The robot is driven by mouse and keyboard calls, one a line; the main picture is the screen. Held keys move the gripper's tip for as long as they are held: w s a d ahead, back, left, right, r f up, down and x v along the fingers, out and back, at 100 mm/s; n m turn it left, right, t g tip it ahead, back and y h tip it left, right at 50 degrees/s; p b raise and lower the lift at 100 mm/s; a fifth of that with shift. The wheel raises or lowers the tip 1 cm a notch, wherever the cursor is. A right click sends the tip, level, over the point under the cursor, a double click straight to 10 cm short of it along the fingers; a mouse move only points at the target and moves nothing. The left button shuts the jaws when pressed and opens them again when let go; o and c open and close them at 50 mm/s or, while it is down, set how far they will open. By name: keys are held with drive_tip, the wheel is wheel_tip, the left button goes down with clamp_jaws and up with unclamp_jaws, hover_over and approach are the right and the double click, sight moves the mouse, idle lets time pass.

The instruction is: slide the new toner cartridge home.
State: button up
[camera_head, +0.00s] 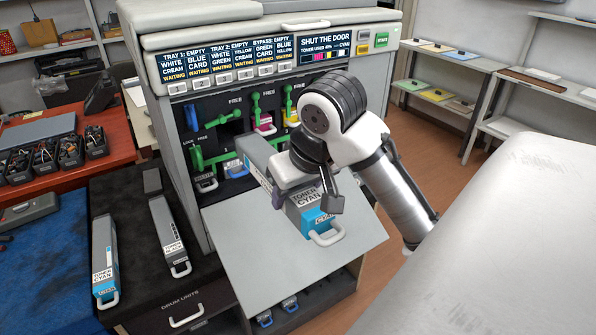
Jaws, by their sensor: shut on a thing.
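A grey toner cartridge (307,204) with a blue end, a white loop handle and a "TONER CYAN" label lies above the lowered door (260,270) of the printer (190,70). My gripper (308,198) is shut on it from above, and my wrist hides part of its middle. Its far end points toward the dark slot bay (225,140); how far it reaches into a slot I cannot tell. Green levers (255,105) stand at the slots under "FREE" labels. A pink-fronted cartridge (265,123) and a yellow one (291,116) sit in the right slots.
Another cyan cartridge (104,262) and a grey cartridge (170,238) lie on the dark drum-unit cabinet (150,285) at left. The printer screen (323,47) reads "SHUT THE DOOR". A large pale surface (500,245) fills the lower right. Shelves (455,65) stand behind.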

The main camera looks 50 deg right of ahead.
drive_tip(key=shift+w+d+f+b, duration=0.25)
drive_tip(key=shift+w+d+f, duration=0.1)
drive_tip(key=shift+w, duration=0.9)
drive_tip(key=shift+w+d+f+b, duration=0.25)
drive_tip(key=shift+w+d+f, duration=0.1)
drive_tip(key=shift+w, duration=0.9)
drive_tip(key=shift+w+d+f+b, duration=0.25)
drive_tip(key=shift+w+f, duration=0.1)
drive_tip(key=shift+w, duration=0.9)
drive_tip(key=shift+a+p, duration=0.1)
drive_tip(key=shift+p, duration=0.2)
drive_tip(key=shift+w, duration=0.2)
drive_tip(key=shift+w+d+p, duration=0.35)
drive_tip(key=shift+w+p, duration=0.15)
drive_tip(key=shift+w, duration=0.4)
drive_tip(key=shift+w, duration=0.1)
drive_tip(key=shift+w+d+p, duration=0.25)
drive_tip(key=shift+w+p, duration=0.15)
drive_tip(key=shift+w, duration=0.65)
drive_tip(key=shift+w, duration=0.15)
drive_tip(key=shift+w+d+p, duration=0.25)
drive_tip(key=shift+w+p, duration=0.15)
drive_tip(key=shift+w, duration=0.4)
drive_tip(key=shift+w+d+p, duration=0.2)
drive_tip(key=shift+w+p, duration=0.15)
drive_tip(key=shift+w, duration=0.45)
drive_tip(key=shift+f, duration=0.1)
